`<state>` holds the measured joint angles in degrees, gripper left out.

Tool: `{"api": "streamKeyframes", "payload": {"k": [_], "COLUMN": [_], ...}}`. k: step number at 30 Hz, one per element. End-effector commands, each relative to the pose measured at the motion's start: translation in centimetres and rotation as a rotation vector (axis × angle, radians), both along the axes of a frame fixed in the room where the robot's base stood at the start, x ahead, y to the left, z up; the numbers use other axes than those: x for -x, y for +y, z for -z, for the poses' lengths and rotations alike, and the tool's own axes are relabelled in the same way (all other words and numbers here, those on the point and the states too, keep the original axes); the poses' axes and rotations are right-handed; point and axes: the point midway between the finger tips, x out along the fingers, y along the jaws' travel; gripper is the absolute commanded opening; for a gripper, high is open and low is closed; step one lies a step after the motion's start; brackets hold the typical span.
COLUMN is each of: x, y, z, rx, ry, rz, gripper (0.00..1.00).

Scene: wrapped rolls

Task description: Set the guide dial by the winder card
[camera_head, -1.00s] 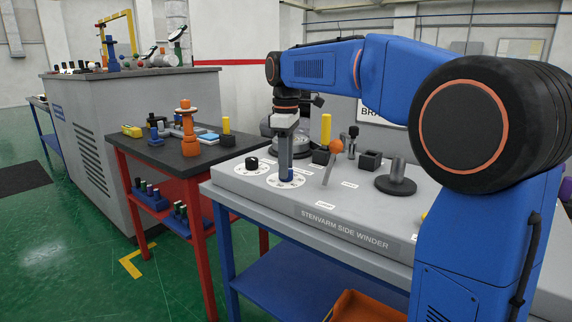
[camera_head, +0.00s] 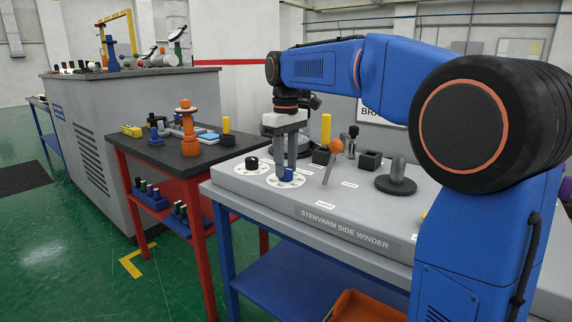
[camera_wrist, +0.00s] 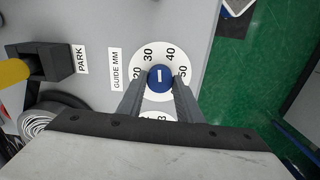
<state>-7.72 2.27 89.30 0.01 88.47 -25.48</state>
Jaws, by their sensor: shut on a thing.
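The guide dial (camera_head: 299,183) is a white disc with a blue knob (camera_head: 287,174), on the grey side winder's top. In the wrist view the blue knob (camera_wrist: 160,77) shows a white pointer line, seemingly between 30 and 40, by the label GUIDE MM (camera_wrist: 116,69). My gripper (camera_head: 286,172) points straight down over the dial. Its two fingers (camera_wrist: 160,92) are shut on the blue knob, one on each side. I cannot make out a winder card; a sign (camera_head: 371,112) behind is mostly hidden by my arm.
A second dial with a black knob (camera_head: 251,163) sits close left. An orange-tipped lever (camera_head: 336,146), a black block with a yellow post (camera_head: 325,130), an empty black block (camera_head: 370,160) and a dark spindle (camera_head: 397,176) stand to the right. A red-legged table (camera_head: 160,150) stands left.

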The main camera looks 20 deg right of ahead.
Motion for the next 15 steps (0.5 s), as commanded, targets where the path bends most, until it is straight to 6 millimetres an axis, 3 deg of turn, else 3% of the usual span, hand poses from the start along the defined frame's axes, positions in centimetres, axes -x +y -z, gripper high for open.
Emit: {"api": "streamKeyframes", "payload": {"k": [15], "x": [-0.03], "y": [0.01], "z": [-0.08], "rx": [0.000], "ry": [-0.002], "rz": [0.391], "gripper": [0.10]}}
